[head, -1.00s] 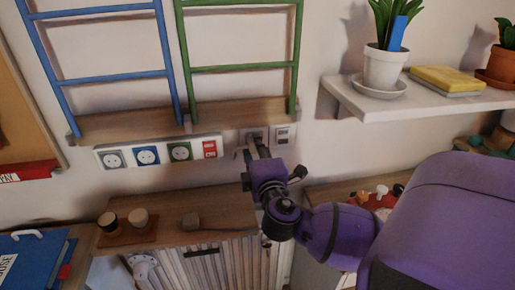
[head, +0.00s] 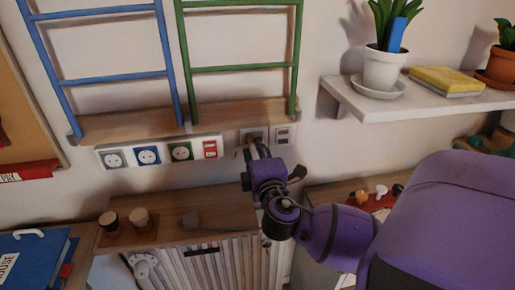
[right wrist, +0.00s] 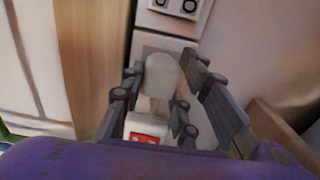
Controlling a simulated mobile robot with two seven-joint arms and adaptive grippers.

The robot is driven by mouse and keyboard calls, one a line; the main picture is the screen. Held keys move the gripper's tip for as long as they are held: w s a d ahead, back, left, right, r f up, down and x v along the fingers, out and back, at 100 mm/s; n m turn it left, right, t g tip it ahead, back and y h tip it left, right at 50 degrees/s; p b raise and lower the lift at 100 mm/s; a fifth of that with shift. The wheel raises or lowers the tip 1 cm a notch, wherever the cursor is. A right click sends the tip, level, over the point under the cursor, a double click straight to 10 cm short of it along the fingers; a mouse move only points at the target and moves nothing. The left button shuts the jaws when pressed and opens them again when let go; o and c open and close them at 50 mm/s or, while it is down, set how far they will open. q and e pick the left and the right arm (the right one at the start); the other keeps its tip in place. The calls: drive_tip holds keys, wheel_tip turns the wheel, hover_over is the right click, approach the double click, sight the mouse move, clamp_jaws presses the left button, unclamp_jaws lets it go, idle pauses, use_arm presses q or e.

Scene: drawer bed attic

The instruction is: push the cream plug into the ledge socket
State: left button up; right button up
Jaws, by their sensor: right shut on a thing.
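The cream plug (right wrist: 163,76) is between the fingers of my right gripper (right wrist: 152,92) in the right wrist view. The ledge socket (head: 254,134) is a square plate on the wall under the wooden ledge, to the right of the socket strip. My right gripper (head: 256,151) is shut on the plug, with its fingertips right in front of that socket. In the wrist view the plug covers most of the socket plate (right wrist: 180,44). I cannot tell how deep the plug sits. In the head view the fingers mostly hide the plug. My left gripper is not in view.
A socket strip (head: 128,158) with grey, blue and green sockets and a red switch (head: 210,149) is to the left. A small two-port plate (head: 282,135) is close on the right. A white shelf (head: 430,107) is at upper right.

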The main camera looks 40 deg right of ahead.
drive_tip(key=shift+w+d, duration=0.25)
drive_tip(key=shift+w, duration=0.2)
drive_tip(key=o, duration=1.1)
drive_tip(key=shift+o, duration=0.2)
drive_tip(key=v, duration=1.2)
